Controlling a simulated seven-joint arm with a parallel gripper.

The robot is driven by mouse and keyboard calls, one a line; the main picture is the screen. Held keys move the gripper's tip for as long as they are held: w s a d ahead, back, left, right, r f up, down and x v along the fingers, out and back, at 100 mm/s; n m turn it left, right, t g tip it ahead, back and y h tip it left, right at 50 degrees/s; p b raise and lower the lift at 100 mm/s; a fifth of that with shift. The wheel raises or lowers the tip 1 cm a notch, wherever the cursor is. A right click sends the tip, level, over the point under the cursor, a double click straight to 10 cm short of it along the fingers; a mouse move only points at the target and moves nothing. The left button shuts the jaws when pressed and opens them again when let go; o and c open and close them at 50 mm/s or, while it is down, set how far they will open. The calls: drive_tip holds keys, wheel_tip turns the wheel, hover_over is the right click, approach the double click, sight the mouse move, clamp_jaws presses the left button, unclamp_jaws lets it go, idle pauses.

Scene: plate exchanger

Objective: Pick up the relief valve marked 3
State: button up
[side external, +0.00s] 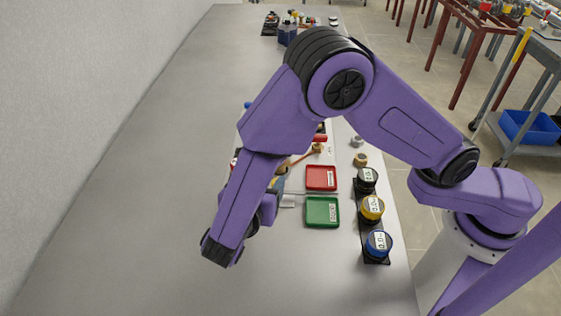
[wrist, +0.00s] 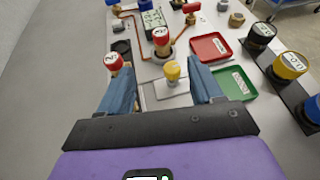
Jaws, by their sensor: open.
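In the wrist view, my gripper (wrist: 160,70) is open, its two blue-grey fingers spread wide. A small yellow-topped part (wrist: 172,70) shows between the fingers, on a pale plate (wrist: 172,88), with no visible contact. A red-topped cylinder with a white label (wrist: 113,62) stands just beyond the left fingertip. Another red-topped, labelled cylinder (wrist: 161,36) stands farther off, in line with the gap. The labels are too small to read surely, so I cannot tell which valve is marked 3. In the side view, my arm hides the fingers and most of these parts.
A red tray (side external: 321,167) and a green tray (side external: 322,201) lie right of the parts. Black (side external: 367,177), yellow (side external: 372,208) and blue (side external: 378,243) labelled canisters stand along the table edge. Copper pipework (wrist: 128,20) runs behind. The table's left side (side external: 120,210) is clear.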

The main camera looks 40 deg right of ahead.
hover_over(278, 175)
drive_tip(key=f, duration=0.5)
drive_tip(key=shift+s+a+f, duration=0.2)
drive_tip(key=shift+s+a, duration=0.05)
drive_tip(key=shift+a, duration=0.05)
clamp_jaws()
